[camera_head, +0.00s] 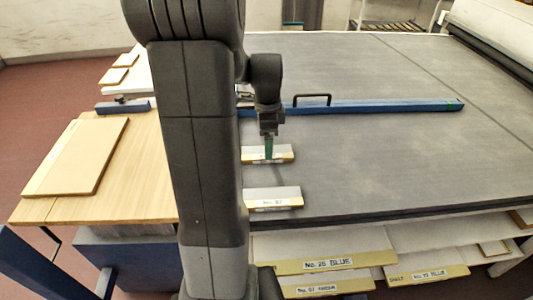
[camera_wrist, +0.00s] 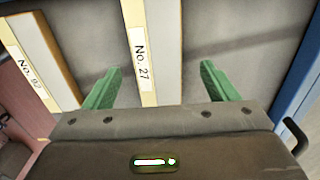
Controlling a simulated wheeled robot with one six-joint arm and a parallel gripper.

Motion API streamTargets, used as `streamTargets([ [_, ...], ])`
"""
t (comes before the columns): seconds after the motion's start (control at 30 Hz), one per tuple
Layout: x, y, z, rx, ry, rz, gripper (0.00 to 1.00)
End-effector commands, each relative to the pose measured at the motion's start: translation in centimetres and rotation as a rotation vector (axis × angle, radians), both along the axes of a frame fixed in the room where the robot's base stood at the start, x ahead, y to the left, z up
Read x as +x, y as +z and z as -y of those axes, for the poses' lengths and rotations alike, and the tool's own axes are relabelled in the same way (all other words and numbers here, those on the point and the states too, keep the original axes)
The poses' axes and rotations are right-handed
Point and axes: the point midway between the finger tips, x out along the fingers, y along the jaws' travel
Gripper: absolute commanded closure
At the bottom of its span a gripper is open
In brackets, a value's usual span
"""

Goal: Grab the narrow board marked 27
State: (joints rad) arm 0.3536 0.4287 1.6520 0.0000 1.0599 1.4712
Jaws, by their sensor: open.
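The narrow board marked No. 27 (camera_wrist: 140,55) has a yellowish edge with a white label and a pale grey face. In the wrist view it lies between the two green fingers of my gripper (camera_wrist: 160,70), closer to the left finger. My gripper is open and holds nothing. In the head view my gripper (camera_head: 268,146) points down over this board (camera_head: 285,154) on the dark grey table. The finger hides part of its label there. I cannot tell how high the fingertips are above the table.
A similar labelled board (camera_head: 273,196) lies nearer me; it also shows at the wrist view's left (camera_wrist: 32,70). A blue bar (camera_head: 390,105) crosses the table beyond. Labelled boards (camera_head: 315,265) fill the shelf below. The table's right side is clear.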

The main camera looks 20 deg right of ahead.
Motion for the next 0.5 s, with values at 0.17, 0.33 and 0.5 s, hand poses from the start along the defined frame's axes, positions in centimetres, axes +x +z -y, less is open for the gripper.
streamTargets([
  [0.17, -0.2, -2.6, -0.2, 0.001, 0.000, -0.005, 0.20],
  [0.33, -0.2, -3.4, -0.2, 0.000, 0.000, -0.001, 0.20],
  [0.5, -0.1, -3.3, -0.2, 0.000, 0.000, -0.001, 0.22],
])
